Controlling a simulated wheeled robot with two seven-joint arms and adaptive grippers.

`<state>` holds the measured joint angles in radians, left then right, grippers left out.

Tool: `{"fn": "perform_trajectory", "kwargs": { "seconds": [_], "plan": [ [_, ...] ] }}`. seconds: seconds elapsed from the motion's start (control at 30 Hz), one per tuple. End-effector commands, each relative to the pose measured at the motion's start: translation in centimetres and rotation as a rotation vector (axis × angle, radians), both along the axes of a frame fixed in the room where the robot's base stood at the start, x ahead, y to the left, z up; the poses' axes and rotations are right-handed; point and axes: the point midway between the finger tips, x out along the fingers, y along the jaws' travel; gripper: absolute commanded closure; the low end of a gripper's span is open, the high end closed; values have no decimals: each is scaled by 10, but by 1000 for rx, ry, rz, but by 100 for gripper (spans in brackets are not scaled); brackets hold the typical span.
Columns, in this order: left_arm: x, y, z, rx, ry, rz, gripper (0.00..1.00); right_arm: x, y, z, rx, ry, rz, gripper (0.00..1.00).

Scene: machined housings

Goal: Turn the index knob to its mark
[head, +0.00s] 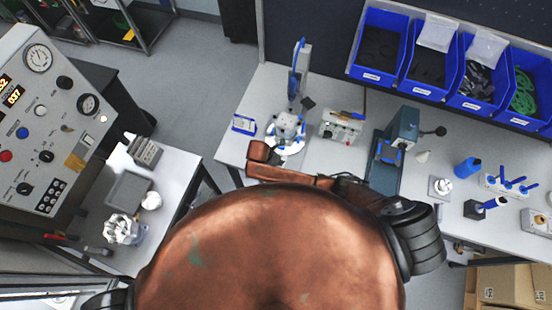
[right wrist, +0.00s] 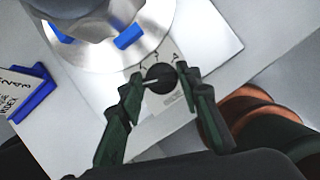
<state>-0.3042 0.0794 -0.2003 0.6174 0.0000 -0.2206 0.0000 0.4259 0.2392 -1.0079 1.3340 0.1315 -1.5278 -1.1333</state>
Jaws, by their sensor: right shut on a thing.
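The index knob (right wrist: 160,73) is small, round and black, with a white pointer line that points left in the right wrist view. Small marks (right wrist: 157,56) curve around its upper side on a pale plate; they are too small to read surely. My right gripper (right wrist: 160,79) has one dark green finger on each side of the knob and is shut on it. Beyond the knob is a round silver disc (right wrist: 154,42) with blue blocks. In the head view the machine (head: 287,127) stands on the bench, and my copper-coloured arm hides the gripper and knob. My left gripper is not in view.
A blue-framed sign (right wrist: 33,94) stands left of the machine. A grey box with knobs (head: 341,127) and a blue press (head: 396,150) are to its right. Blue bins (head: 379,47) line the back. A control panel (head: 45,120) is at far left.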

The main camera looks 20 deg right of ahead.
Motion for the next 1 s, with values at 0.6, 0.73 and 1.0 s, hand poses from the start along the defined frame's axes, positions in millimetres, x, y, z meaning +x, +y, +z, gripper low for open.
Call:
{"fn": "perform_trajectory", "kwargs": {
  "seconds": [0.6,0.73,1.0],
  "plan": [
    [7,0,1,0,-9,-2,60,1,1,0,1,1,-115,93],
    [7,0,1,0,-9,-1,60,2,1,1,1,0,-212,93],
    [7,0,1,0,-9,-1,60,4,2,1,0,0,-463,93]
  ]
}}
